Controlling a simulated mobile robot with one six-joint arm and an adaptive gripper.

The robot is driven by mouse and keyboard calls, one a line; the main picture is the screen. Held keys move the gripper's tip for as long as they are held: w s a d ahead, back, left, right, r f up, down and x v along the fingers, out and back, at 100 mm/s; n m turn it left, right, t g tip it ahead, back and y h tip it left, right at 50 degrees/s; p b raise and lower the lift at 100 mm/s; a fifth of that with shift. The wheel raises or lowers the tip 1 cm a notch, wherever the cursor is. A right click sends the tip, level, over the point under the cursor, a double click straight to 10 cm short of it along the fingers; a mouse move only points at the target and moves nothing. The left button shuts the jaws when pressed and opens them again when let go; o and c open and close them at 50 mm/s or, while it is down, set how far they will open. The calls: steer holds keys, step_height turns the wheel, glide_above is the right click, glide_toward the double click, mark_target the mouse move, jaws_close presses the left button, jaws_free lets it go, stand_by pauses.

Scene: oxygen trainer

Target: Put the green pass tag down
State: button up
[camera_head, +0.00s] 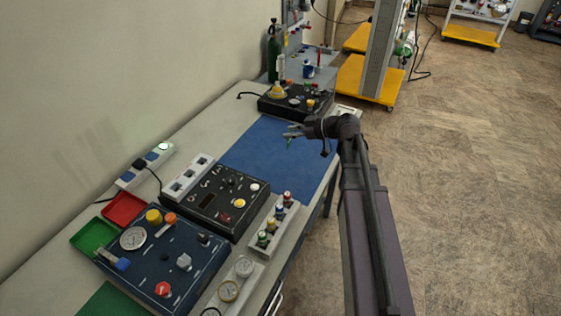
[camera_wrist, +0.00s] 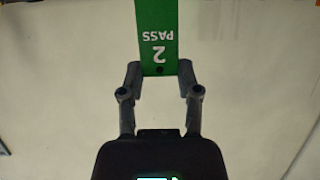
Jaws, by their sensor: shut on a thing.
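The green pass tag (camera_wrist: 158,48) shows in the wrist view, with "2 PASS" on it upside down. My gripper (camera_wrist: 160,73) is shut on its near end, one finger on each side. In the wrist view the surface behind the tag is pale and plain, and the tag's far end is cut off by the frame's top edge.
A black panel (camera_head: 295,102) stands beyond the mat. A dark control box (camera_head: 214,198) and a grey rack of small bottles (camera_head: 272,228) stand on its near side. A red tray (camera_head: 123,209) and a green tray (camera_head: 92,236) lie at left. The mat's middle is clear.

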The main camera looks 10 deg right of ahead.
steer(key=s+f+m+t+b, duration=0.1)
steer(key=s+f+b, duration=0.5)
steer(key=f, duration=0.2)
steer(key=shift+t+h+b, duration=0.3)
steer(key=shift+h+b, duration=0.05)
steer(key=shift+h, duration=0.05)
steer(key=shift+a+r, duration=0.1)
steer(key=w+d+f+b, duration=0.1)
steer(key=w+d, duration=0.1)
steer(key=w, duration=1.2)
steer(key=shift+w+d+f, duration=0.2)
steer(key=shift+d, duration=0.05)
steer(key=shift+w+d+f+b, duration=0.15)
steer(key=shift+w+f+b, duration=0.15)
steer(key=shift+w+b, duration=0.35)
steer(key=shift+f+b, duration=1.35)
steer(key=shift+f, duration=0.2)
steer(key=shift+f, duration=0.1)
steer(key=o, duration=0.7)
